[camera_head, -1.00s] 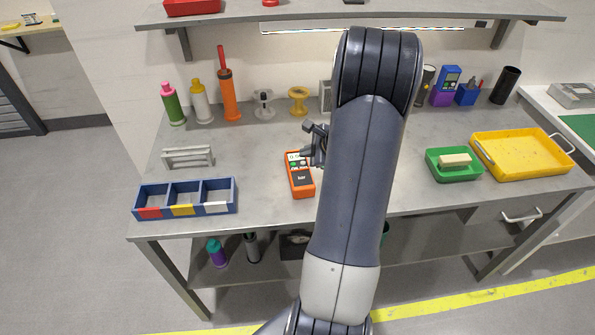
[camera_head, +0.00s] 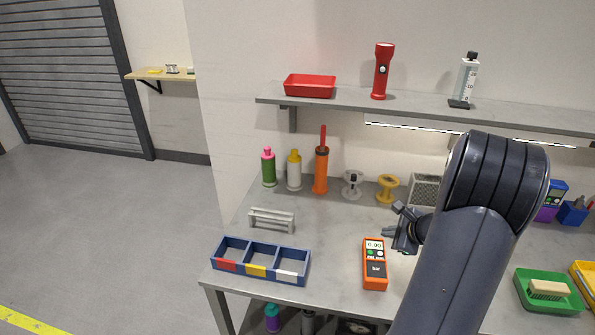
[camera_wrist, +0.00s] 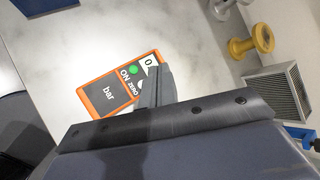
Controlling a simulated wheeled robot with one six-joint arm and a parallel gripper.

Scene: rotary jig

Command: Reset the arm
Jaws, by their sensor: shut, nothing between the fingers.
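My arm rises on the right side of the head view, and my gripper (camera_head: 394,237) hangs over the workbench (camera_head: 335,290), just above and right of an orange pressure meter (camera_head: 375,265). The gripper is shut and empty. The meter lies on the bench with its display and buttons facing up. In the wrist view the meter (camera_wrist: 115,92) shows its "bar" label, and the gripper's fingers (camera_wrist: 155,88) overlap its right side in the picture. I cannot tell whether they touch it.
A blue three-compartment bin (camera_head: 262,278) and a grey rack (camera_head: 271,219) stand left of the meter. Bottles and spools line the bench's back, including an orange cylinder (camera_head: 321,172) and a yellow spool (camera_head: 387,188). A green tray (camera_head: 548,306) is at right. A shelf (camera_head: 400,103) runs above.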

